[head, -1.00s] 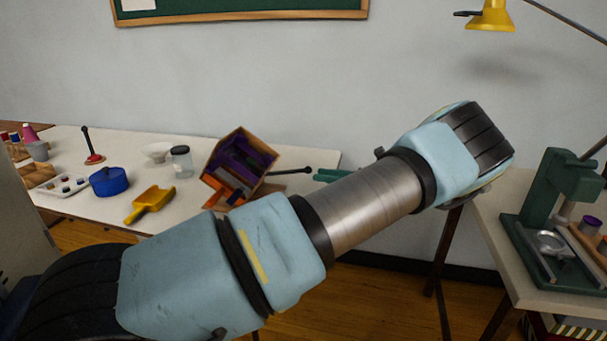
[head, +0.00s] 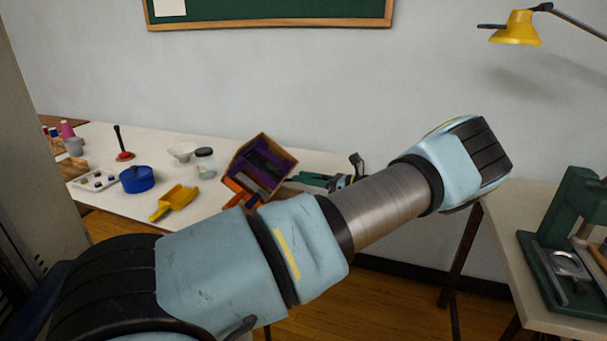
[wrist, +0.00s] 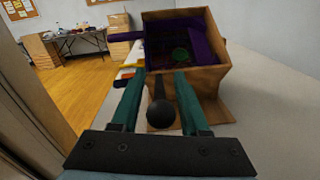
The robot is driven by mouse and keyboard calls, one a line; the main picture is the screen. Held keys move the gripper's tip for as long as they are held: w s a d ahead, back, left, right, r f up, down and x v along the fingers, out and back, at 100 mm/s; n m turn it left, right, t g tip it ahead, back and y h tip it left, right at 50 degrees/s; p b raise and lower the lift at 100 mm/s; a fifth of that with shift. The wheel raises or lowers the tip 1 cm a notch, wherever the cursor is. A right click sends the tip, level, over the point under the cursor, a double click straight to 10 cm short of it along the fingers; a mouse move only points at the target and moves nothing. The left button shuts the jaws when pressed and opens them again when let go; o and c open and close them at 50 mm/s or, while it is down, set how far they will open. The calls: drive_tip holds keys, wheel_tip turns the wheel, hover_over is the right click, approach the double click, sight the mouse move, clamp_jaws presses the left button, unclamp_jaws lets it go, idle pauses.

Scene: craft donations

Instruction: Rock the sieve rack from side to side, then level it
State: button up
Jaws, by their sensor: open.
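The sieve rack is a wooden box (head: 246,151) with purple parts inside, standing on the white table. It looks tilted in the head view, with orange and purple pieces at its lower left. In the wrist view the box's wooden wall (wrist: 206,82) is just beyond my gripper (wrist: 158,78). A dark rod handle with a black ball knob (wrist: 163,116) points from the box towards me. My green fingers are open, one on each side of the rod, with the knob between them. In the head view my gripper (head: 318,180) is right of the box, and the handle is hidden.
A yellow scoop (head: 175,201), a blue pot (head: 137,180), a lidded jar (head: 205,161) and a red-based plunger (head: 124,154) stand left of the box. A green press (head: 570,225) stands on the right bench, with a yellow lamp (head: 515,28) above. The floor between the tables is clear.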

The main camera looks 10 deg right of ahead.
drive_tip(key=shift+w+a, duration=0.2)
drive_tip(key=shift+a, duration=0.1)
drive_tip(key=shift+c, duration=0.3)
clamp_jaws()
idle(1.0)
